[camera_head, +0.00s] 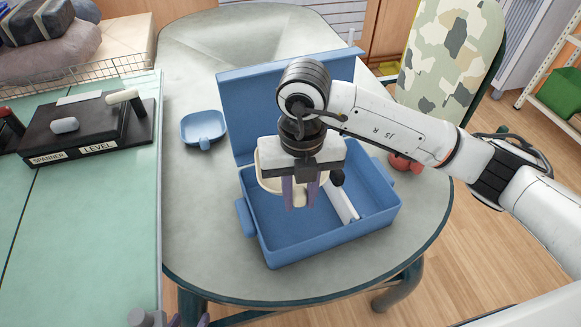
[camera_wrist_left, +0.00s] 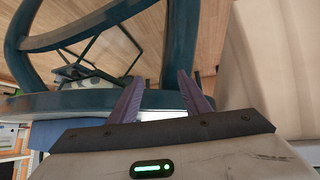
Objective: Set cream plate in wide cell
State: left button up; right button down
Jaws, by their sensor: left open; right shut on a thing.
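My right gripper (camera_head: 301,200) points down over the open blue crate (camera_head: 330,243), shut on the cream plate (camera_head: 266,184). The plate's rim shows on the left of the fingers; the rest is mostly hidden behind the gripper. A white divider (camera_head: 343,203) splits the crate into a wide cell on the left and a narrower one on the right. The plate is above the wide cell; I cannot tell whether it touches the floor. My left gripper (camera_head: 188,321) is at the bottom edge, away from the crate. Its fingers are apart and empty in the left wrist view (camera_wrist_left: 160,100).
The crate's raised lid (camera_head: 240,105) stands behind it. A blue dish (camera_head: 204,128) lies left of the crate on the grey table (camera_head: 200,235). A red object (camera_head: 402,163) sits right of the crate, partly hidden by my right arm. A green bench (camera_head: 95,235) adjoins on the left.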

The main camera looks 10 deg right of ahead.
jog(key=shift+w+r, duration=0.1)
jog(key=shift+r, duration=0.05)
pick_arm(q)
jog(key=shift+s+f, duration=0.35)
jog(key=shift+s, duration=0.2)
jog(key=shift+s+f, duration=0.3)
jog(key=shift+s, duration=0.25)
pick_arm(e)
jog(key=shift+s, duration=0.2)
jog(key=shift+f+b, duration=0.8)
jog(key=b, duration=0.6)
send_near(298, 233)
jog(key=s+r, duration=0.1)
jog(key=s, duration=0.1)
jog(key=f+b, duration=0.2)
jog(key=f, duration=0.1)
jog(key=f+b, duration=0.1)
jog(key=shift+s+a+f+b, duration=0.2)
jog(key=shift+a+f+b, duration=0.1)
jog(key=shift+a+b, duration=0.1)
jog(key=shift+f+b, duration=0.45)
jog(key=shift+f, duration=0.15)
pick_arm(q)
notch_tip(298, 233, down, 9)
jog(key=w+d, duration=0.1)
jog(key=shift+w+d+r, duration=0.15)
jog(key=shift+w+d, duration=0.25)
